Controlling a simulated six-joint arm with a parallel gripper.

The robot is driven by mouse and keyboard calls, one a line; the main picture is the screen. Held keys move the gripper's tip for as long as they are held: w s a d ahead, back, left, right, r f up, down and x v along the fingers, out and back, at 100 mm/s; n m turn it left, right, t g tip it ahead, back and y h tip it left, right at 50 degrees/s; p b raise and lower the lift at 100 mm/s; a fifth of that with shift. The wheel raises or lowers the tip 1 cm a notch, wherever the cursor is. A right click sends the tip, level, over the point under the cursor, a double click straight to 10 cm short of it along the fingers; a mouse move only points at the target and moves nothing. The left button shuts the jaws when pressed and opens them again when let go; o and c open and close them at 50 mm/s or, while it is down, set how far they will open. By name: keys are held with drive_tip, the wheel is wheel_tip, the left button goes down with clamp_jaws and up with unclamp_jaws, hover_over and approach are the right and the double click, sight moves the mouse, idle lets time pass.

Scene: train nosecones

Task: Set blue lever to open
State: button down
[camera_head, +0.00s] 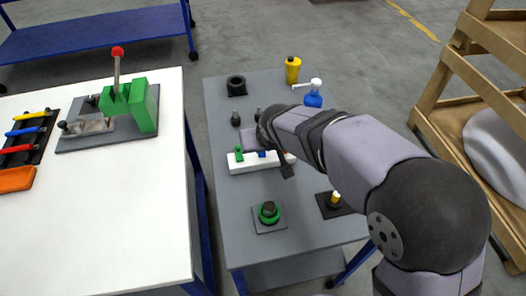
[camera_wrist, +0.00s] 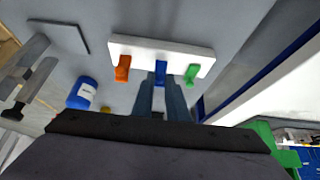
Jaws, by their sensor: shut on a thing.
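A white block (camera_head: 250,167) with levers lies on the grey table; it also shows in the wrist view (camera_wrist: 200,51). In the wrist view an orange lever (camera_wrist: 122,67), the blue lever (camera_wrist: 160,70) and a green lever (camera_wrist: 192,70) stand in a row along it. My gripper (camera_wrist: 160,88) is shut on the blue lever, with one finger on each side. In the head view the green lever (camera_head: 239,153) and part of the blue lever (camera_head: 262,154) show; my arm covers the right part of the block.
A blue bottle (camera_head: 313,99) and a yellow container (camera_head: 293,70) stand at the back of the grey table. A green ring part (camera_head: 268,212) sits on a plate in front. A white table (camera_head: 105,215) with tools and a red-knobbed clamp stands left.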

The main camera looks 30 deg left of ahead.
drive_tip(key=b, duration=0.2)
drive_tip(key=t+y+b, duration=0.1)
drive_tip(key=b, duration=0.2)
drive_tip(key=shift+s+d+f, duration=0.2)
drive_tip(key=shift+s+d, duration=0.05)
drive_tip(key=shift+d, duration=0.05)
drive_tip(key=shift+r, duration=0.1)
drive_tip(key=c, duration=1.7)
unclamp_jaws()
drive_tip(key=shift+c, duration=0.2)
drive_tip(key=shift+s, duration=0.1)
drive_tip(key=v, duration=0.7)
